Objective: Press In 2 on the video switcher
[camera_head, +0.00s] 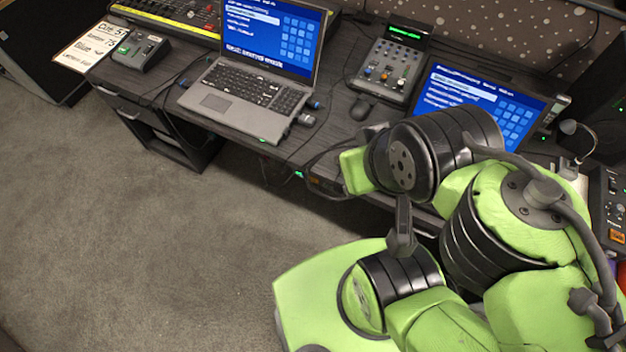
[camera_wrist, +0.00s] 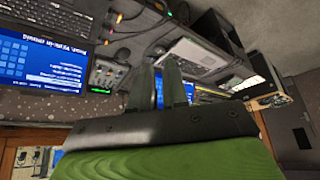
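I cannot read any label that says which unit is the video switcher, and no In 2 marking is legible. A grey control unit with knobs and a green display (camera_head: 390,65) stands mid-desk. It also shows in the wrist view (camera_wrist: 107,74), left of my fingers. A small box with coloured buttons (camera_head: 140,50) sits at the far left. A dark panel with an orange patch (camera_head: 613,205) is at the right edge. My gripper (camera_wrist: 159,66) shows two upright fingers with a narrow gap, empty and apart from the desk gear. In the head view my arm hides it.
A laptop (camera_head: 258,75) stands open left of the knob unit, with a blue screen (camera_head: 475,105) on the right. A mouse (camera_head: 361,107) and cables lie between. A long mixer (camera_head: 175,14) is at the back left. The carpet (camera_head: 150,240) in front is clear.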

